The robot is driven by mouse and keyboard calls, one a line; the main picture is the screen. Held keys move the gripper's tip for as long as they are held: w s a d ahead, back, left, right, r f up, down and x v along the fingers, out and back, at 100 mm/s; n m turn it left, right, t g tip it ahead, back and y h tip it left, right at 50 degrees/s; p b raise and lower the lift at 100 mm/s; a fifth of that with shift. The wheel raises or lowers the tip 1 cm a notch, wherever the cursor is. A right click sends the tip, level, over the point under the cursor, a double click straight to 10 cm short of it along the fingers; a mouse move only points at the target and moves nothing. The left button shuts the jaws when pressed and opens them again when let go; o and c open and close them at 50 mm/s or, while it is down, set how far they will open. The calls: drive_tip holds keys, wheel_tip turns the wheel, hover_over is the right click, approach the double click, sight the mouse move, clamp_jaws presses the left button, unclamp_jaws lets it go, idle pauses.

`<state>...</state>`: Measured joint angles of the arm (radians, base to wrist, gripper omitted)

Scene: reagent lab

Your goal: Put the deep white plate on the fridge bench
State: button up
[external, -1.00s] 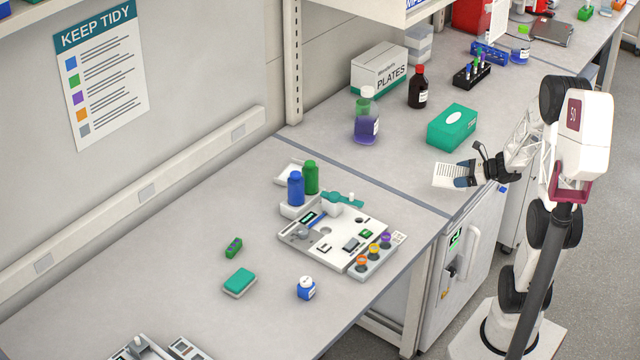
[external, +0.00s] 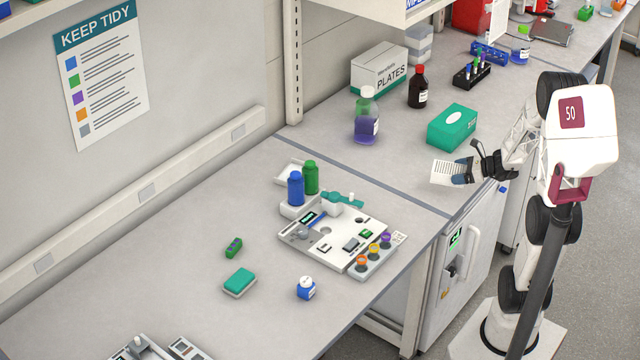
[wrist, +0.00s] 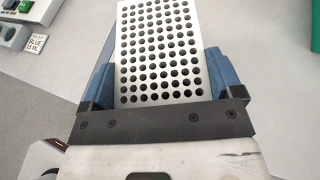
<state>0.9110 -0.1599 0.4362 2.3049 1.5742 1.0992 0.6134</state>
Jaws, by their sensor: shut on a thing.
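The deep white plate (external: 446,172) is a white block with rows of dark round wells. My gripper (external: 464,173) is shut on it. In the wrist view the plate (wrist: 160,50) lies between the two blue fingers of my gripper (wrist: 158,85), its wells facing the camera. In the external view it is above or at the front part of the fridge bench (external: 415,160), the grey top over the small white fridge (external: 462,265). I cannot tell whether the plate touches the bench.
A teal tissue box (external: 452,127) stands just behind the plate. A purple-filled bottle (external: 366,118), a brown bottle (external: 418,88) and a plates carton (external: 379,70) stand farther back. The instrument board (external: 330,240) is on the left bench. Bench surface left of the plate is clear.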

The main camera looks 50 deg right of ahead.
drive_tip(key=w+d, duration=0.2)
drive_tip(key=w, duration=0.1)
drive_tip(key=w+d, duration=0.3)
drive_tip(key=w, duration=0.1)
drive_tip(key=w+d+f, duration=0.1)
drive_tip(key=w+d, duration=0.1)
drive_tip(key=w, duration=0.2)
drive_tip(key=shift+w+d+f, duration=0.1)
drive_tip(key=shift+d, duration=0.05)
drive_tip(key=shift+f, duration=1.8)
drive_tip(key=shift+f, duration=0.1)
drive_tip(key=o, duration=0.7)
drive_tip(key=shift+v, duration=6.1)
